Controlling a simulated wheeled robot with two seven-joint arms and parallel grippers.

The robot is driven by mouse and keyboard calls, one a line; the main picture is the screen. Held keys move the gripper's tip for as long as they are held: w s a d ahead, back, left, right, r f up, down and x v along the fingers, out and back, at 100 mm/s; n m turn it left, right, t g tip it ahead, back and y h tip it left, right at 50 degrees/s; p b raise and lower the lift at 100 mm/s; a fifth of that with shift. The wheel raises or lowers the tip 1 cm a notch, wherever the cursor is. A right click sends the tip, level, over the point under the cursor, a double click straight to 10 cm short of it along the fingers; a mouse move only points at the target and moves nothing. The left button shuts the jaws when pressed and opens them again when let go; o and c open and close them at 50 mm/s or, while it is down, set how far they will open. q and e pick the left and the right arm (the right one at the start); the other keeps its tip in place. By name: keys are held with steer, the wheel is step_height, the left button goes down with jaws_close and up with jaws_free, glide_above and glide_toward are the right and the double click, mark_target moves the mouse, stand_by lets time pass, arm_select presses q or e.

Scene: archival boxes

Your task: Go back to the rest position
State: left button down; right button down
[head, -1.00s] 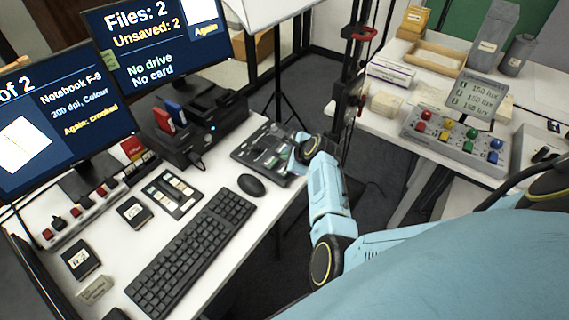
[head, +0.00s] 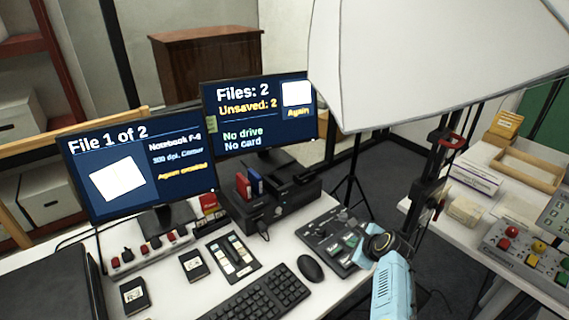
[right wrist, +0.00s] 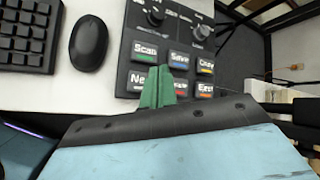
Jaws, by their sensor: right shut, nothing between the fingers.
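My right arm, light blue, comes in from the lower right in the head view. Its gripper (head: 362,255) is over the right edge of the black control panel (head: 322,232). In the right wrist view the two green fingers (right wrist: 158,74) are shut together and empty. They are in front of the lower row of panel buttons and partly hide them. I cannot tell whether the fingertips touch the panel (right wrist: 131,20). My left gripper is in neither view.
Left of the panel are a mouse (head: 310,268) and a keyboard (head: 254,306). A black dock (head: 268,212) and two monitors (head: 262,125) stand behind. A black stand (head: 432,185) rises right of the arm. A side table (head: 475,212) holds boxes and a coloured-button console.

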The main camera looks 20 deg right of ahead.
steer(key=s+r+n+g+h, duration=0.1)
steer(key=s+n+g, duration=0.1)
steer(key=s+n, duration=0.95)
steer(key=s+a+r+n+g, duration=0.25)
steer(key=s+a+n, duration=0.45)
steer(key=s, duration=0.4)
steer(key=s+a+r+n+g, duration=0.1)
steer(key=s+a+r+n, duration=0.2)
steer(key=s+a+n, duration=0.55)
steer(key=s+d+f+n+g+b, duration=0.1)
steer(key=s+d+f, duration=0.1)
steer(key=f, duration=1.1)
steer(key=s+d+f+g+b, duration=0.1)
steer(key=s+f+b, duration=0.1)
steer(key=f, duration=1.2)
steer(key=s+d+f+b, duration=0.2)
steer(key=s+d+f, duration=0.1)
steer(key=s+f, duration=1.3)
steer(key=shift+s+f+n+g, duration=0.25)
steer(key=shift+f+n+g, duration=0.05)
steer(key=shift+f+g, duration=0.1)
